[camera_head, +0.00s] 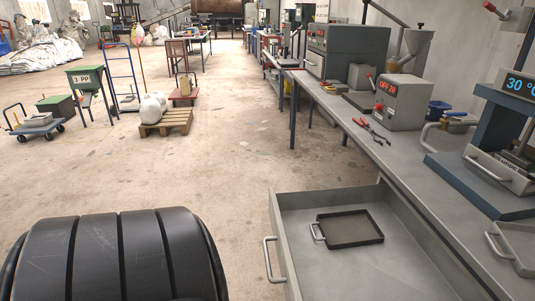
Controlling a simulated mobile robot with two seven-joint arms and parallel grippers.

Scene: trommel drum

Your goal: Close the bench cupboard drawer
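The grey metal bench cupboard drawer (395,267) stands pulled out and open at the lower right, under the bench. Its front panel faces left and carries a light metal bar handle (268,260). A dark shallow tray (355,230) with a small metal handle lies flat inside the drawer. The near end of the drawer is cut off by the bottom of the picture. Neither of my grippers shows in the head view, and nothing is seen touching the drawer handle.
A long grey bench (400,160) runs along the right, bearing red-handled pliers (371,130), a box with a red display (403,102) and a blue press (470,180). Open concrete floor (240,150) lies left of the drawer. A pallet with white sacks (166,122) stands farther off.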

